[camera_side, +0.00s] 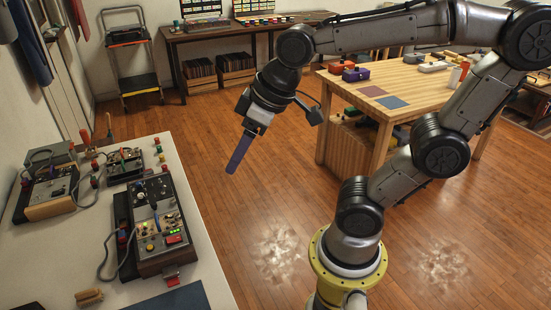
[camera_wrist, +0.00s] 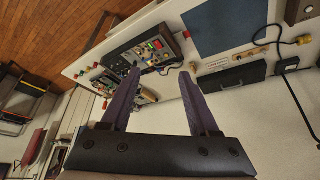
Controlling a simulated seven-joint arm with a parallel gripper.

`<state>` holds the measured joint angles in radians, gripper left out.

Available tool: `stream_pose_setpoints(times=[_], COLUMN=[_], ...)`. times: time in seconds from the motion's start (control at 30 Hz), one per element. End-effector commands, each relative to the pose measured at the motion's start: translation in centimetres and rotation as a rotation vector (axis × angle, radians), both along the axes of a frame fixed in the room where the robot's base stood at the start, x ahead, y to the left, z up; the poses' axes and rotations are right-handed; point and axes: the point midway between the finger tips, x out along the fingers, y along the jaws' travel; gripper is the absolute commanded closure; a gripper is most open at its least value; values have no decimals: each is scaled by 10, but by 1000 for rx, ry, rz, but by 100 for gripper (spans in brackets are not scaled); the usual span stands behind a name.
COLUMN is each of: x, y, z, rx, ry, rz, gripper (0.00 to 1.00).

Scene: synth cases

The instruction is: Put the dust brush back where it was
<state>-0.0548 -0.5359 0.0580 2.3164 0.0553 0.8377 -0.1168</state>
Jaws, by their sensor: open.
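A small tan piece (camera_side: 88,297) that looks like the dust brush lies on the white bench at the bottom left of the side view, near the console's front end. Its bristles are too small to make out. My gripper (camera_side: 233,169) is up in the air to the right of the bench, pointing down and left, well apart from the tan piece. In the wrist view my gripper (camera_wrist: 160,73) shows two purple fingers spread apart with nothing between them.
The white bench (camera_side: 205,250) carries a control console (camera_side: 160,222), smaller instrument boxes, loose cables and a blue mat (camera_side: 178,299). A wooden table (camera_side: 420,98) with several items stands behind my arm. Open floor lies between bench and table.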

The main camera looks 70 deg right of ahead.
Motion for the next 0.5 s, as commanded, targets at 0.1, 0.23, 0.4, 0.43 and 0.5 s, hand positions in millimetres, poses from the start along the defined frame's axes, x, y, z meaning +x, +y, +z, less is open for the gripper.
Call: stream_pose_setpoints(times=[0.1, 0.23, 0.4, 0.43, 0.5], x=[-40, -62, -69, -69, -69], y=[-14, -20, -22, -22, -22], z=[-8, -16, -19, -19, -19], rx=[1, 0, 1, 1, 0], ry=[-18, -23, -23, -23, -23], rz=[-83, -132, -148, -148, -147], gripper=[39, 39, 39, 39, 39])
